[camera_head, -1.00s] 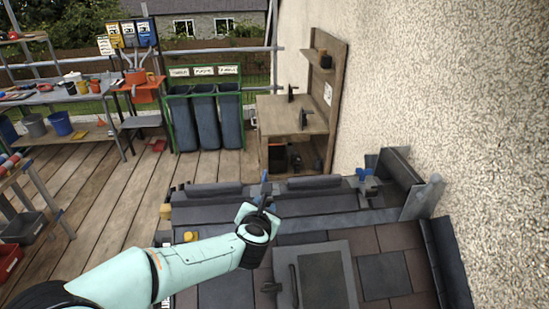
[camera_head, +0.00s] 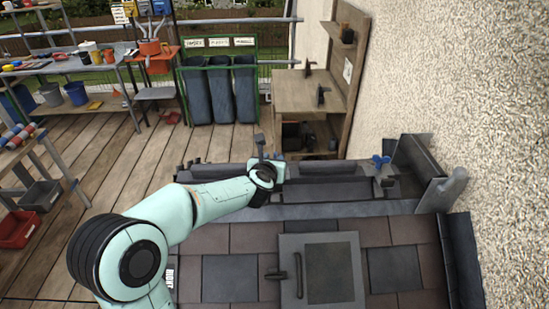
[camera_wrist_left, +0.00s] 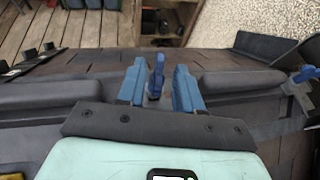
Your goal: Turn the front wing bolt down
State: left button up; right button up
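A blue wing bolt (camera_wrist_left: 156,76) stands upright between my left gripper's two blue fingers in the left wrist view. My left gripper (camera_wrist_left: 158,86) is open, with a gap visible on both sides of the bolt. In the head view my left gripper (camera_head: 262,152) is over the dark ridge strip and mostly hides this bolt. A second blue wing bolt (camera_head: 381,161) stands on a clamp at the right end of the ridge; it also shows at the right edge of the left wrist view (camera_wrist_left: 305,75). My right gripper is not in view.
Roof tiles and a framed hatch (camera_head: 320,270) with a handle lie in front of the ridge. A rough wall (camera_head: 460,90) closes off the right side. A wooden shelf unit (camera_head: 300,92) and dark bins (camera_head: 220,92) stand beyond, with open deck boards at left.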

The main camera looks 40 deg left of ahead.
pick_arm(q)
jog(key=shift+x, duration=1.3)
grip_shut()
